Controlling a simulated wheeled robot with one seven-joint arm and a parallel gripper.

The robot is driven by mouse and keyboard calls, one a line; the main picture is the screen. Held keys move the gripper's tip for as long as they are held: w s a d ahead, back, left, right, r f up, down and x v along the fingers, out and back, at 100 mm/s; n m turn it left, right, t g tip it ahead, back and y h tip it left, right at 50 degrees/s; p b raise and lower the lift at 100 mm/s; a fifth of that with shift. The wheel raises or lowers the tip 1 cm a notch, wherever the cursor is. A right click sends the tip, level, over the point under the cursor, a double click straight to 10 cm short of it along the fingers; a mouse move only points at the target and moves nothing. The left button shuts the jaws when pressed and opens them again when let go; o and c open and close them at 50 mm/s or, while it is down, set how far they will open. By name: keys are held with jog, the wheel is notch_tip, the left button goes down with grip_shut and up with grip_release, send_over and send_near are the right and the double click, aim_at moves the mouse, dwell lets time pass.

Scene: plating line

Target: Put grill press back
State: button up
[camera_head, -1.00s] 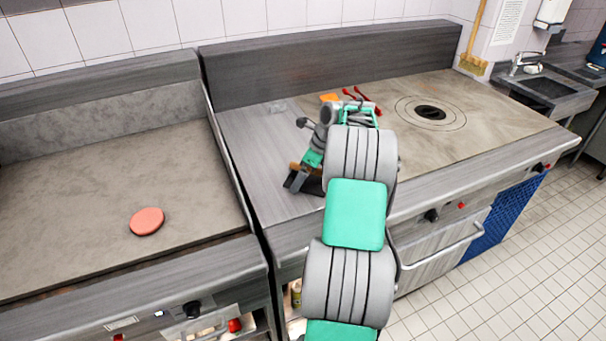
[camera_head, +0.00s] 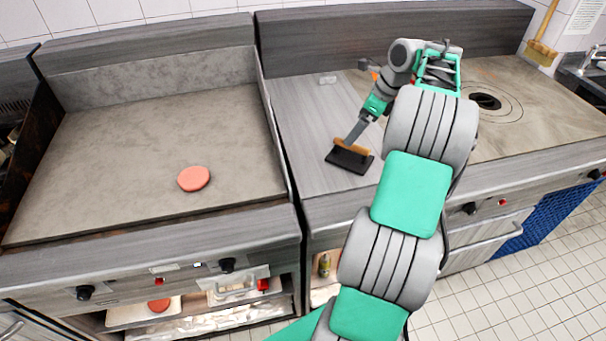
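The grill press (camera_head: 350,160) has a flat black plate and a brown handle along its top. It shows over the left part of the grey steel counter, near the front edge. I cannot tell whether its plate touches the counter or hangs just above. My gripper (camera_head: 354,139) reaches down from the upper right and its grey fingers meet at the handle, looking shut on it. The far side of the handle and the exact finger contact are hidden.
A flat griddle (camera_head: 110,150) on the left bears a pink patty (camera_head: 194,179). A raised edge separates it from the counter (camera_head: 305,135). A burner top (camera_head: 520,125) lies right, partly behind my arm.

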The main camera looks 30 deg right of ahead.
jog(key=s+a+r+n+h, duration=0.1)
jog(key=a+r+n, duration=0.2)
jog(key=a+n, duration=0.75)
jog(key=s+a+r+n, duration=0.15)
jog(key=a+n, duration=0.35)
jog(key=a, duration=1.1)
jog(key=s+a+f+n, duration=0.2)
jog(key=s+a+n, duration=0.2)
jog(key=s+n, duration=0.2)
jog(key=s+a+f+n+h, duration=0.1)
jog(key=s+a+f+n, duration=0.1)
jog(key=s+a+n, duration=0.3)
jog(key=s+n, duration=0.2)
jog(key=n, duration=0.1)
jog(key=shift+a+f, duration=0.2)
jog(key=shift+f, duration=0.1)
